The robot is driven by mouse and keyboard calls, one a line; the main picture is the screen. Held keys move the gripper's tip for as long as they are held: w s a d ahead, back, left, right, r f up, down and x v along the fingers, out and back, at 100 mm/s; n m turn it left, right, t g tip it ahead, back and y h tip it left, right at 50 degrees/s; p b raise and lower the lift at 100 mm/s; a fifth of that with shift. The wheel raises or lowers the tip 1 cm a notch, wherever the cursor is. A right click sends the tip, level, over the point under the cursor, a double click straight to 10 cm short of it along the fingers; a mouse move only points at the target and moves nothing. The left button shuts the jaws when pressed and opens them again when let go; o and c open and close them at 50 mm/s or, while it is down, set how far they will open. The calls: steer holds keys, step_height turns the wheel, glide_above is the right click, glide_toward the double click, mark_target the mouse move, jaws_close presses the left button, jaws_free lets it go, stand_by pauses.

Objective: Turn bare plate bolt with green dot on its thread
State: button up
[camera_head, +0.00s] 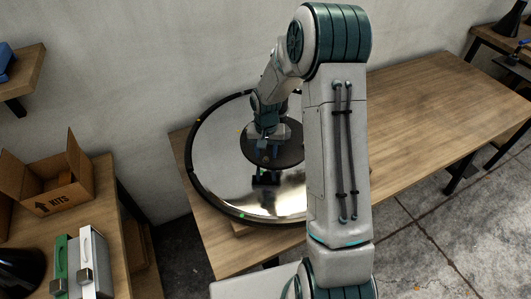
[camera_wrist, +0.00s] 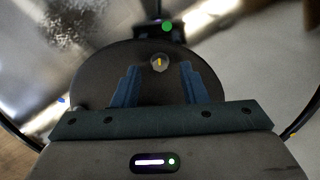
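A dark round plate (camera_head: 287,156) sits in the middle of a large shiny disc (camera_head: 213,160); the plate also shows in the wrist view (camera_wrist: 100,75). A small round bolt-like piece (camera_wrist: 160,63) with a yellow mark stands out on the plate. A bright green dot (camera_wrist: 167,27) shows beyond the plate's far edge, at a black block (camera_wrist: 148,32); whether it lies on a bolt thread I cannot tell. My gripper (camera_wrist: 160,75) is open over the plate. Its two blue fingers stand apart on either side, with the yellow-marked piece near the gap between their tips.
The disc has a black rim (camera_head: 192,180) with small coloured dots, one of them green (camera_head: 241,216). It lies on a wooden table (camera_head: 430,100) whose right part is clear. A side bench holds a cardboard box (camera_head: 62,190) and green and white cases (camera_head: 92,262).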

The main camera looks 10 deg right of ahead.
steer(key=shift+f, duration=0.9)
jaws_close()
steer(key=shift+m+b, duration=0.3)
steer(key=shift+b, duration=0.1)
